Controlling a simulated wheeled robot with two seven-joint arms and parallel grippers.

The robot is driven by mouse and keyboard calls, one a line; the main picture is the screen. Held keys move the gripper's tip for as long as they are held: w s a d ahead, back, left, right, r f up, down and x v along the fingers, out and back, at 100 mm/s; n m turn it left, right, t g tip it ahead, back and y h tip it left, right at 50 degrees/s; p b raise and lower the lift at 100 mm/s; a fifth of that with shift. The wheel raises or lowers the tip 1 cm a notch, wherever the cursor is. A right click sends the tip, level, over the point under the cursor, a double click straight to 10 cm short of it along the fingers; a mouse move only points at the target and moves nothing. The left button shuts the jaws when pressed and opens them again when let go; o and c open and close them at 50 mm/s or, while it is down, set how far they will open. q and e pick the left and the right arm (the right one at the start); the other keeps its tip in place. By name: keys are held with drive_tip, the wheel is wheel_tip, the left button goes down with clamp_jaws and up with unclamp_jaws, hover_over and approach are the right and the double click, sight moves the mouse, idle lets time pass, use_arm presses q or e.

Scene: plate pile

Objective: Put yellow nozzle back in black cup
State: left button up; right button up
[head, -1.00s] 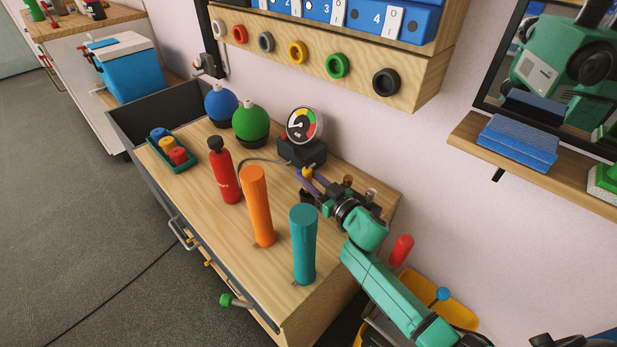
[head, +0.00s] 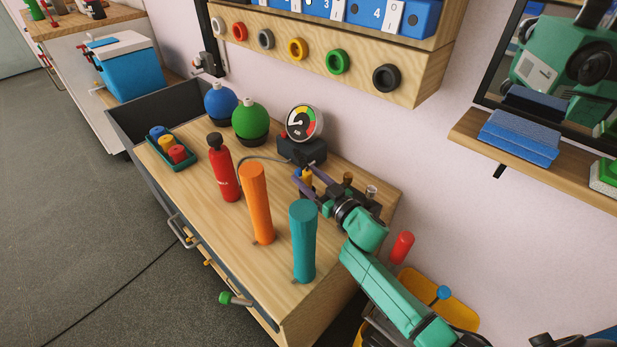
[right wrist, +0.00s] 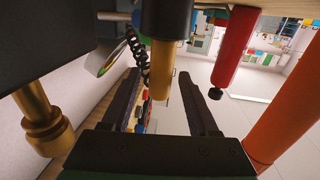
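The yellow nozzle (head: 307,175) stands upright near the back right of the wooden cabinet top, beside the gauge. In the right wrist view, which looks upside down, the nozzle (right wrist: 160,72) shows between the fingers, its end inside or against a dark cylinder (right wrist: 167,20) that looks like the black cup. How deep it sits I cannot tell. My right gripper (head: 311,181) is open around the nozzle, with gaps on both sides between its fingers (right wrist: 165,102). The gripper hides most of the cup in the head view. My left gripper is out of view.
A gauge on a black base (head: 303,150) stands just behind the gripper. A teal cylinder (head: 303,243), an orange cylinder (head: 258,203) and a red bottle (head: 222,168) stand in front and left. A black block with metal fittings (head: 362,192) lies close right.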

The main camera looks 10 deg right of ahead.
drive_tip(key=shift+s+f, duration=0.1)
drive_tip(key=shift+f, duration=0.4)
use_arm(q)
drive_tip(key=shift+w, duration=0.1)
use_arm(e)
drive_tip(key=shift+r, duration=0.5)
wheel_tip(320, 180, up, 4)
drive_tip(key=shift+r+p, duration=0.15)
drive_tip(key=shift+p, duration=0.9)
use_arm(q)
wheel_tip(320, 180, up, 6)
drive_tip(key=p, duration=0.4)
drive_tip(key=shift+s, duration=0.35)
use_arm(e)
wheel_tip(320, 180, up, 16)
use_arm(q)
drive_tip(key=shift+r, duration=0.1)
